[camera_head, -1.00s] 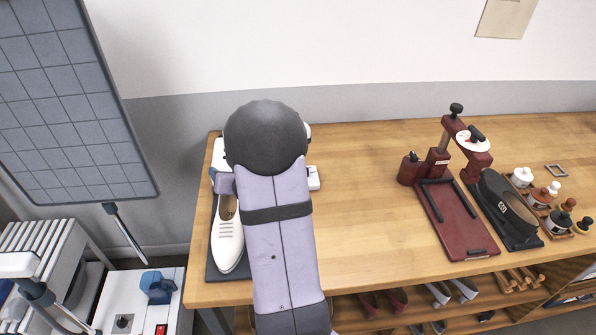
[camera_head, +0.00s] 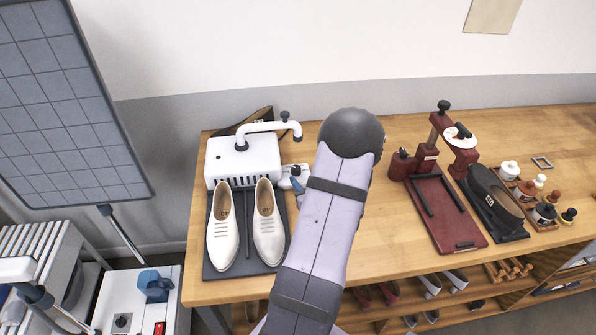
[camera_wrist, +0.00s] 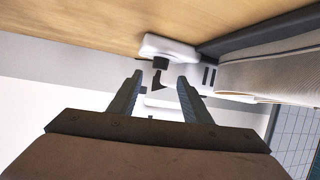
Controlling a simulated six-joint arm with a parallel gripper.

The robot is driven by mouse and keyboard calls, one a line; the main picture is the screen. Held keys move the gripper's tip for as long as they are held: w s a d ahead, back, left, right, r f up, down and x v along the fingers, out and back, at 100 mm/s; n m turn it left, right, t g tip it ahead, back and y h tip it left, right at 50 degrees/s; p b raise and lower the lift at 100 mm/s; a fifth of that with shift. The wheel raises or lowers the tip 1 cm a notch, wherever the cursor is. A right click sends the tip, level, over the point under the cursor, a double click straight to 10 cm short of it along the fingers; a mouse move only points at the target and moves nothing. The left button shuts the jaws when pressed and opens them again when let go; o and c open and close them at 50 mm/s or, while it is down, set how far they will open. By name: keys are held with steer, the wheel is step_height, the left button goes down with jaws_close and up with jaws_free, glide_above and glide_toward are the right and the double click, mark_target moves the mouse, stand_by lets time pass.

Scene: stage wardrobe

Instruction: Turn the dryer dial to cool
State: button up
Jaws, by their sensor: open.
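The dryer (camera_head: 243,160) is a white vented box with a curved spout, at the back left of the bench. A small white control box (camera_head: 293,171) sits against its right side; it also shows in the wrist view (camera_wrist: 172,47). There, a black dial (camera_wrist: 160,63) with a dark pointed part stands out from the box. My gripper (camera_wrist: 158,78) is open, with one finger on each side of the dial's pointed part and no clear contact. In the head view my arm hides most of the gripper. The dial's markings cannot be read.
A pair of cream shoes (camera_head: 237,228) stands on a dark mat in front of the dryer. A dark red press (camera_head: 447,212) and a dark shoe on a stand (camera_head: 494,203) are further right. The bench between my arm and the press is clear.

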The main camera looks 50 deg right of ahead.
mark_target(297, 170)
steer(key=shift+p+x, duration=1.05)
steer(key=shift+x, duration=2.5)
steer(key=c, duration=1)
